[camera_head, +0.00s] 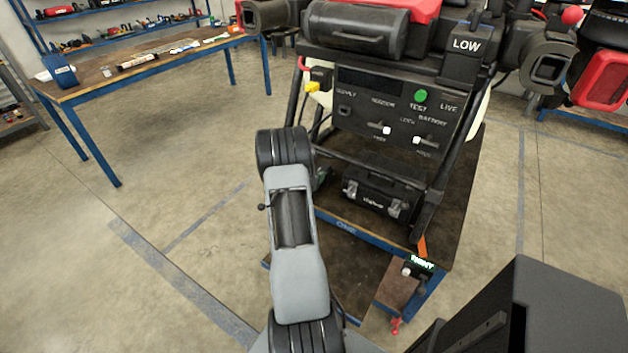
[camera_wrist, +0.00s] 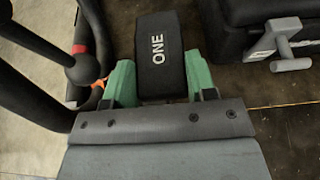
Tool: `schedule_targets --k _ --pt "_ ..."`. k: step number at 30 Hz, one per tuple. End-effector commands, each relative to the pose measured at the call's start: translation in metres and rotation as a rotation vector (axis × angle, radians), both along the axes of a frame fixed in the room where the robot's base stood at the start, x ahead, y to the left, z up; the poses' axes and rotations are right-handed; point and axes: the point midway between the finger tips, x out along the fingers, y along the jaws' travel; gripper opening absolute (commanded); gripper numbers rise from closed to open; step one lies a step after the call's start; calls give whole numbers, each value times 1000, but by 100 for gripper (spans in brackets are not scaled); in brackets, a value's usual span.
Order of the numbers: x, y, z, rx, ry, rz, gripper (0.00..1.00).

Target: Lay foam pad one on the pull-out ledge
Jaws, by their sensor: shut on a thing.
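Foam pad one is a black block with white "ONE" lettering (camera_wrist: 158,52) in the wrist view. My gripper (camera_wrist: 160,80) has its green fingers closed on the pad's two sides. In the head view my own arm hides most of the gripper and the pad. I cannot tell for sure whether this board is the pull-out ledge.
The drone's control panel (camera_head: 395,115) stands over the stand, with a black latched case (camera_head: 375,192) beneath. The case's latch side shows at right in the wrist view (camera_wrist: 285,45). Black tubes (camera_wrist: 85,70) are close on the left. A workbench (camera_head: 150,65) stands back left; floor between is clear.

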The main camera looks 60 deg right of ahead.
Motion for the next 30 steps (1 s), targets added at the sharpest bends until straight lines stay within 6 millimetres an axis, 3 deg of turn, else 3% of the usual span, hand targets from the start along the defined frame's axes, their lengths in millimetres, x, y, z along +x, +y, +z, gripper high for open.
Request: schedule_targets --k 6,24,25,30 --pt "0 1 -27 2 2 1 30" --pt "0 1 -36 1 0 0 30" --pt "0 1 -34 0 0 0 54" --pt "0 1 -34 1 0 0 70"
